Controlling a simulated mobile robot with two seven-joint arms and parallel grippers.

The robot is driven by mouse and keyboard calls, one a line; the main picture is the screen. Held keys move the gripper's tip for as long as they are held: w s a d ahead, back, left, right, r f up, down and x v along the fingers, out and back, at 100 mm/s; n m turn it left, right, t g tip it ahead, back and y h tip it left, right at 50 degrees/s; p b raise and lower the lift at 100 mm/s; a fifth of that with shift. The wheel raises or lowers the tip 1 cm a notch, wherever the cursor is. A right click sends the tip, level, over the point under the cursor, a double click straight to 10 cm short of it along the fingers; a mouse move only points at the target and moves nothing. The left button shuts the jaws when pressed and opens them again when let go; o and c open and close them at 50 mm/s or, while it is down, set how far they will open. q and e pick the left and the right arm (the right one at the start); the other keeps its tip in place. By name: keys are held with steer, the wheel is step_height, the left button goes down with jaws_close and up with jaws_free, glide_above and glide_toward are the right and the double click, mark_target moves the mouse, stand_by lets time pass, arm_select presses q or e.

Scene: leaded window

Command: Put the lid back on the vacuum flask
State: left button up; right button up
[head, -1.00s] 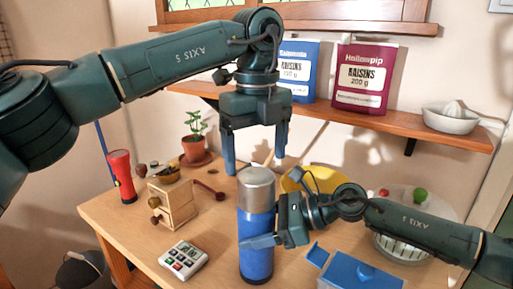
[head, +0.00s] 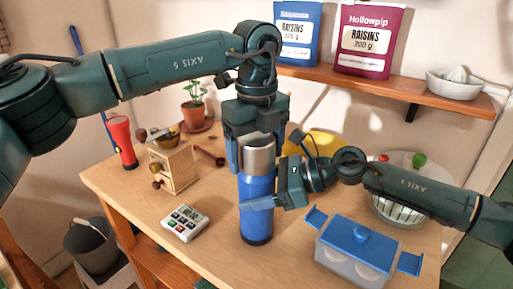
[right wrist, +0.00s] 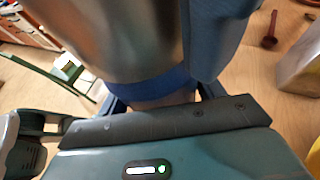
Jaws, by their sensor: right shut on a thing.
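The vacuum flask (head: 257,215) stands upright on the table, a blue cylinder. Its silver lid (head: 258,158) sits on top, in line with the body; I cannot tell whether it is fastened. My right gripper (head: 262,203) is shut on the blue body from the right. My left gripper (head: 257,150) points down over the flask, its blue fingers apart on either side of the lid, the right one partly hidden. In the right wrist view the silver lid (right wrist: 110,40) fills the top, above a blue band of the flask (right wrist: 150,91).
A blue-lidded container (head: 357,245) is close right of the flask. A timer (head: 185,222), a wooden box (head: 173,168) and a red flashlight (head: 122,140) stand to the left. A yellow bowl (head: 325,143) and a drainer (head: 398,210) are behind right.

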arm_select(q)
steer(key=c, duration=0.9)
steer(key=m, duration=0.4)
steer(key=shift+c, duration=0.2)
steer(key=m, duration=0.4)
steer(key=shift+m, duration=0.4)
steer(key=m, duration=0.6)
steer(key=shift+m, duration=0.3)
steer(key=m, duration=0.8)
steer(key=shift+m, duration=0.4)
steer(key=m, duration=0.6)
steer(key=shift+m, duration=0.3)
steer(key=o, duration=1.1)
